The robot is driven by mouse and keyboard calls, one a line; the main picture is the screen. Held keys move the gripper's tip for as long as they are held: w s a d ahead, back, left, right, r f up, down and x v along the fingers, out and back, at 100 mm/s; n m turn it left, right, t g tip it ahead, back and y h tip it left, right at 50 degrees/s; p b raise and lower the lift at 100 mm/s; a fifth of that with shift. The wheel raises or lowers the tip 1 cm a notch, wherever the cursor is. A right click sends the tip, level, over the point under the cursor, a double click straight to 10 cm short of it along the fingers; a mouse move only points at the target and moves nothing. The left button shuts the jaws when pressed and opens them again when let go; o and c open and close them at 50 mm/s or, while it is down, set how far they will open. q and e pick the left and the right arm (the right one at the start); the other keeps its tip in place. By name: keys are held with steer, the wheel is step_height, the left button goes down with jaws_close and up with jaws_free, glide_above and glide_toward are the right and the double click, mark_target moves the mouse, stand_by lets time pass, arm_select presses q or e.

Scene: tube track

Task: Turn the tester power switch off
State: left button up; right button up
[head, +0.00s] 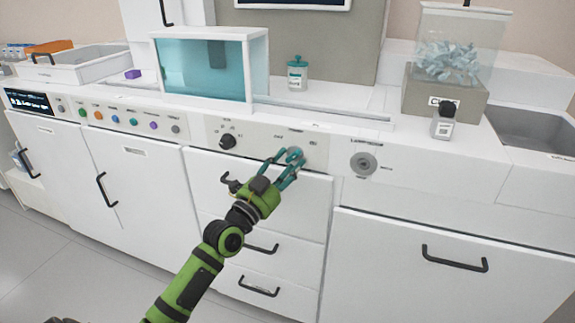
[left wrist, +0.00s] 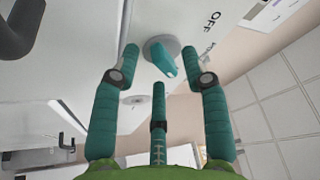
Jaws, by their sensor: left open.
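The tester power switch (head: 295,153) is on the white front panel in the middle of the head view, partly hidden by my fingers. In the left wrist view it is a teal knob (left wrist: 161,56) on a round grey base. The word OFF (left wrist: 214,20) is printed beside it. The knob's long end points toward the lower right of that view, not at OFF. My left gripper (head: 284,161) is open, with its teal fingers spread around the knob. I cannot tell whether any finger touches it. My right gripper is not in view.
A black dial (head: 228,142) lies left of the switch and a grey round fitting (head: 363,163) lies right of it. Drawers with dark handles (head: 259,287) are below.

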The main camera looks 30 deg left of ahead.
arm_select(q)
steer(key=shift+w, duration=0.15)
jaws_close()
